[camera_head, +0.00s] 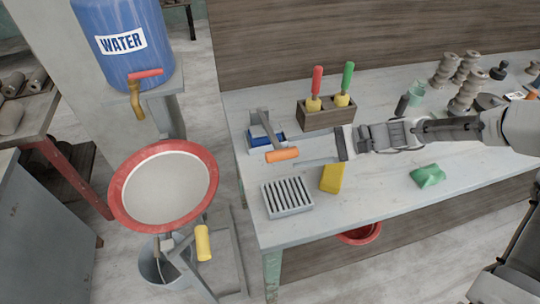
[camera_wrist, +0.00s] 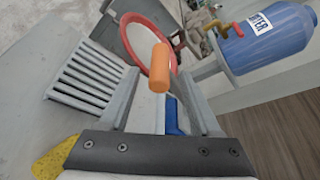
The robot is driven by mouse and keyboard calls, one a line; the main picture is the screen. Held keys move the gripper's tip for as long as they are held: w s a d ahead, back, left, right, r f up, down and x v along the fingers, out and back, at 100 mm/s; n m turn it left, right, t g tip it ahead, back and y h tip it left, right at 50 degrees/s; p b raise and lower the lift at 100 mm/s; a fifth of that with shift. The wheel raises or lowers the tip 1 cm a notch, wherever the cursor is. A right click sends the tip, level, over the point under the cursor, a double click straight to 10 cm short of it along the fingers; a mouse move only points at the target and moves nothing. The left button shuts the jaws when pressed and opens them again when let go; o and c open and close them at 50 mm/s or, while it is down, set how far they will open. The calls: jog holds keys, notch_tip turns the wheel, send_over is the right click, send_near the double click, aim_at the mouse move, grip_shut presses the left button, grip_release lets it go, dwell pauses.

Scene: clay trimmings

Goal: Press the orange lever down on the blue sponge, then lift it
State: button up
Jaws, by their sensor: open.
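The orange lever (camera_head: 282,155) is a handle on a grey metal arm, near the left end of the table. The blue sponge (camera_head: 266,138) lies low at the press under that arm, partly hidden. My gripper (camera_head: 305,162) is open and empty, just right of the orange lever in the head view. In the wrist view my gripper (camera_wrist: 162,85) shows two spread fingers, with the orange lever (camera_wrist: 160,68) seen between and beyond them. Part of the blue sponge (camera_wrist: 172,115) shows there below the lever. I cannot tell whether a finger touches the lever.
A grey slatted rack (camera_head: 288,197) and a yellow sponge (camera_head: 332,178) lie in front of the gripper. A wooden block (camera_head: 328,118) holding red- and green-handled tools stands behind. A green sponge (camera_head: 428,176) lies right. The red-rimmed basin (camera_head: 212,180) stands left, off the table.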

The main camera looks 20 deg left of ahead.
aim_at(271, 158)
jog(key=x, duration=0.8)
jog(key=shift+s, duration=0.1)
jog(key=shift+f, duration=0.1)
grip_shut()
dwell(1.1)
